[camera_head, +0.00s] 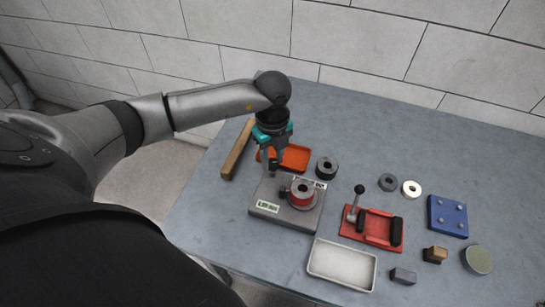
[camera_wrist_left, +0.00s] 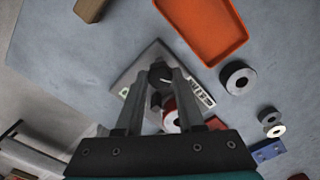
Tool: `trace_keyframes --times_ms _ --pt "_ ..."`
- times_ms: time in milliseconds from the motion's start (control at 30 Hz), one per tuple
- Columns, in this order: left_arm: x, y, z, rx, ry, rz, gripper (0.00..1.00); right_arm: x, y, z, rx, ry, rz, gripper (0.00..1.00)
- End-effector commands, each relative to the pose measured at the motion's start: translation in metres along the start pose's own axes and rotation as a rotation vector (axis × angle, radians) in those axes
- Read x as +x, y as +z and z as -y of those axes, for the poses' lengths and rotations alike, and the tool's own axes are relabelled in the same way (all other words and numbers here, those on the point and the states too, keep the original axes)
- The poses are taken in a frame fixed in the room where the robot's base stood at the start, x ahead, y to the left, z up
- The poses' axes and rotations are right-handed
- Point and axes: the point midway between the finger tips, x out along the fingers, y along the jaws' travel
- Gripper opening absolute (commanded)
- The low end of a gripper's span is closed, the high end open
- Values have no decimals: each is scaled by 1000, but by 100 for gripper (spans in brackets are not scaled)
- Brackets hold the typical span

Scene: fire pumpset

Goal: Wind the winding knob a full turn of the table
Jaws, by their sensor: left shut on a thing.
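The winding unit is a grey base plate (camera_head: 280,217) with labels, standing on the table. It bears a drum (camera_head: 302,193) with a red band and a grey top. A dark winding knob (camera_wrist_left: 160,76) with a pale mark on its top shows in the left wrist view. My left gripper (camera_head: 272,160) comes down from above at the plate's back left corner. Its two fingers are shut on the knob, one on each side. The fingers hide the knob's sides, and the gripper covers part of the knob in the head view. My right gripper is not in view.
An orange tray (camera_head: 294,157) and a wooden bar (camera_head: 238,150) lie close behind and left of the unit. A black ring (camera_head: 326,167) stands behind it. A red lever fixture (camera_head: 370,228) and a white tray (camera_head: 342,266) are to the right and front.

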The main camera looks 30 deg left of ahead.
Motion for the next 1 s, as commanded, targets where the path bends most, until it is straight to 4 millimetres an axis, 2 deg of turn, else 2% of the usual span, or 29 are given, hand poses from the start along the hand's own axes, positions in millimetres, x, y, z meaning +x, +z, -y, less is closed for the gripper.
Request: trace_keyframes --times_ms 1000 --pt "0 0 1 968 -4 2 0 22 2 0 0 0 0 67"
